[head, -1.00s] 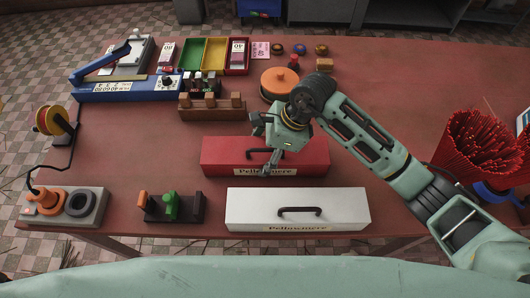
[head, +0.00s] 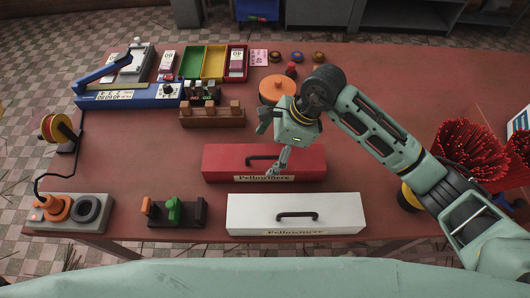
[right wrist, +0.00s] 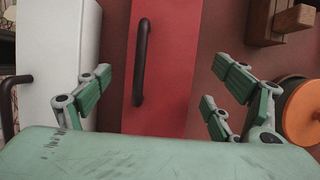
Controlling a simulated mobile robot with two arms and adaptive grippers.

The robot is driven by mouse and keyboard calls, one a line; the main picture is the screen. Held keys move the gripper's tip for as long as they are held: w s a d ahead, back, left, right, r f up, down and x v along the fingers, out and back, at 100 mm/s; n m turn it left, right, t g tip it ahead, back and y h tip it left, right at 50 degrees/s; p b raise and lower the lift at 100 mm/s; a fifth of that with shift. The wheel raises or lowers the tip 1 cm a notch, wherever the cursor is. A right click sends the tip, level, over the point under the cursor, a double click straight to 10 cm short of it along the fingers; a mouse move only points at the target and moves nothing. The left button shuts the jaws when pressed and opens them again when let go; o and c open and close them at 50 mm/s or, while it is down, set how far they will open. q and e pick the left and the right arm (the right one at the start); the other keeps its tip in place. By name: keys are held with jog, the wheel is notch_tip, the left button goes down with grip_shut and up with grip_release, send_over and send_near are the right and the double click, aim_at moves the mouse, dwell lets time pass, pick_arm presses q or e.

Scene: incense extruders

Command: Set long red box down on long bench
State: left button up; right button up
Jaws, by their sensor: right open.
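The long red box (head: 225,160) lies on the long bench (head: 400,80), behind the long white box (head: 295,222) and apart from it. Its dark handle (head: 262,157) and a label reading "Pellowmere" show. My right gripper (head: 268,150) is open and empty above the red box. In the right wrist view the red box (right wrist: 175,70) and its handle (right wrist: 140,62) lie between the spread fingers of the gripper (right wrist: 160,85), which do not touch the handle. My left gripper is not in view.
A wooden rack (head: 212,118) and an orange-lidded round container (head: 278,88) stand behind the red box. Red incense sticks (head: 468,150) stand at the right. The back right of the bench is mostly clear.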

jog(key=p+v, duration=0.2)
jog(key=v, duration=0.4)
jog(key=shift+d+r, duration=0.15)
jog(key=shift+r, duration=0.2)
jog(key=shift+s+f, duration=0.1)
